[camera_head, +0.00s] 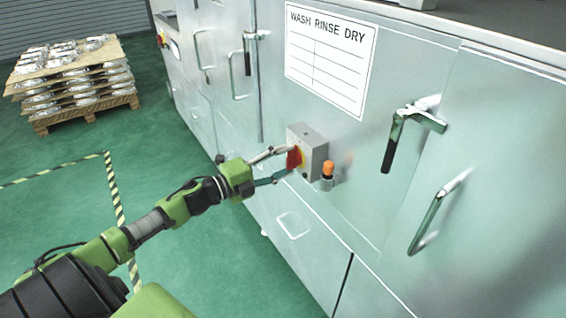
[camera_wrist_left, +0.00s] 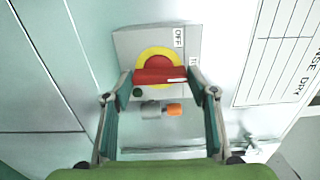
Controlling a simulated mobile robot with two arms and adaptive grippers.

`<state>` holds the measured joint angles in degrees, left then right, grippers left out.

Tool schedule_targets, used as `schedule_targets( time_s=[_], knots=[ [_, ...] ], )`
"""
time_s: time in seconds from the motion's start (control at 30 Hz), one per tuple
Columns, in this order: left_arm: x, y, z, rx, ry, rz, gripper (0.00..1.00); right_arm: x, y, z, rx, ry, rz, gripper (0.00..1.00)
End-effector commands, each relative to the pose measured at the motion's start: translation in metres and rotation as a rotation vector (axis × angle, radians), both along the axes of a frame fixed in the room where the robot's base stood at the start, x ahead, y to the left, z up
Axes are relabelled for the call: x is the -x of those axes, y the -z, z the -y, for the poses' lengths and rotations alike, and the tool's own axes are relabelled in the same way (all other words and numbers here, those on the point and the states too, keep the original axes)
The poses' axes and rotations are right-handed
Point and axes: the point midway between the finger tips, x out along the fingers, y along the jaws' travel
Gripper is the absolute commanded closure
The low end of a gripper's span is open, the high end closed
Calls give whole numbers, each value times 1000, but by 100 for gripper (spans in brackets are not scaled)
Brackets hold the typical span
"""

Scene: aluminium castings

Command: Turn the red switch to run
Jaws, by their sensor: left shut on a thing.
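The red switch (camera_head: 293,158) sits on a grey box fixed to the front of the washing machine. In the left wrist view the red handle (camera_wrist_left: 160,76) lies level across a yellow disc (camera_wrist_left: 158,55), with a white mark near its right end. An "OFF" label (camera_wrist_left: 179,38) is above and right of the handle; a second label below it is partly hidden. My left gripper (camera_head: 283,166) reaches in from the left, its fingers at both ends of the handle and shut on it. My right gripper is not in view.
An orange lamp (camera_head: 328,168) sticks out beside the switch box (camera_head: 313,147). Door handles (camera_head: 428,222) and a latch (camera_head: 407,130) project from the machine panels. A pallet of castings (camera_head: 75,80) stands at the back left. The green floor on the left is open.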

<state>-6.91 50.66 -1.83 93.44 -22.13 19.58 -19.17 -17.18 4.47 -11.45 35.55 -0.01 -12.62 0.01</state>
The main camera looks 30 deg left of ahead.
Motion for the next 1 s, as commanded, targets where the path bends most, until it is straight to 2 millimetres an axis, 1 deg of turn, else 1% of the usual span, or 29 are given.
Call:
schedule_targets(
  time_s=[0.37,0.4,0.47,0.7,0.83,0.93,1.0],
  knots=[
    [0,1,1,-10,2,2,69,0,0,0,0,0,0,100],
    [0,1,1,-11,2,2,45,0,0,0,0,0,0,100],
    [0,1,1,-10,2,2,31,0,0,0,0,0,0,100],
    [0,1,0,-8,1,2,31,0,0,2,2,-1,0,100],
    [1,1,0,-7,1,1,31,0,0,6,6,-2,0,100],
    [6,2,-2,-7,1,0,31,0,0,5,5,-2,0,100],
    [13,3,-5,-7,1,-1,31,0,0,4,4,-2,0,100]
  ],
)
